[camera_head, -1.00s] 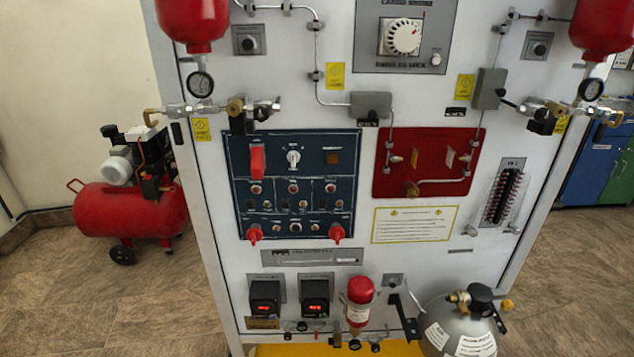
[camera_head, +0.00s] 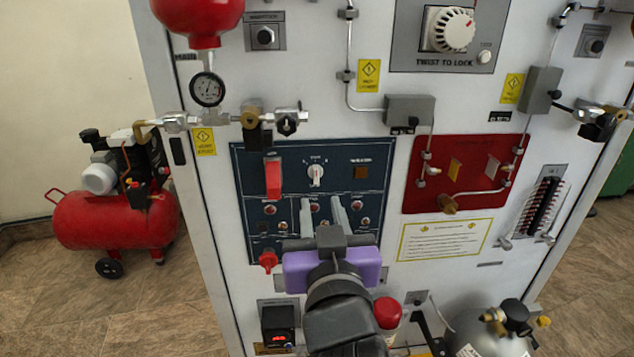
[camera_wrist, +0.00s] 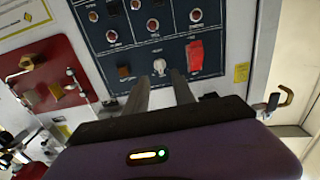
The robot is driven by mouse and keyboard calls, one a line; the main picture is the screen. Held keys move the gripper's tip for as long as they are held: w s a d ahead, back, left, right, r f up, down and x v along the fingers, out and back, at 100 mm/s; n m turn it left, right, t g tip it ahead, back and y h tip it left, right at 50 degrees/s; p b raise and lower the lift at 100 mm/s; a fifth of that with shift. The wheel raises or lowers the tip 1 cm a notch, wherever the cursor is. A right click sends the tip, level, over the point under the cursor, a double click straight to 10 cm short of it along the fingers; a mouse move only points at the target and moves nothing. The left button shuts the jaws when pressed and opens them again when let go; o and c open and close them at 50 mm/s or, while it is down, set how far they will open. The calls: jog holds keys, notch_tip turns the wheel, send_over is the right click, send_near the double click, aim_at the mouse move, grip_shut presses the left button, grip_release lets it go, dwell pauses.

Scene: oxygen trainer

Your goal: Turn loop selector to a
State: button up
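The loop selector is most likely the small white rotary knob (camera_head: 316,172) at the top middle of the dark blue panel (camera_head: 377,205). Its handle looks about upright; the small lettering around it is hard to read. In the wrist view the white knob (camera_wrist: 159,67) lies just beyond the fingertips, near the middle. My gripper (camera_head: 321,203) is open, with two grey parallel fingers apart and nothing between them. In the head view its fingertips overlap the panel just below the knob. My gripper (camera_wrist: 161,78) covers part of the lower panel in the head view.
A red guarded switch (camera_head: 273,177) sits left of the knob, and an amber square button (camera_head: 361,173) right of it. Several smaller knobs lie below. A red panel with pipes (camera_head: 408,200) is to the right. A valve assembly with gauge (camera_head: 207,89) projects at the upper left.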

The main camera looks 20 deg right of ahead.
aim_at(317, 176)
jog(key=x, duration=0.5)
jog(key=p+x, duration=0.1)
jog(key=x, duration=0.2)
jog(key=shift+d+r, duration=0.1)
jog(key=shift+r, duration=0.25)
jog(key=shift+s, duration=0.1)
grip_shut()
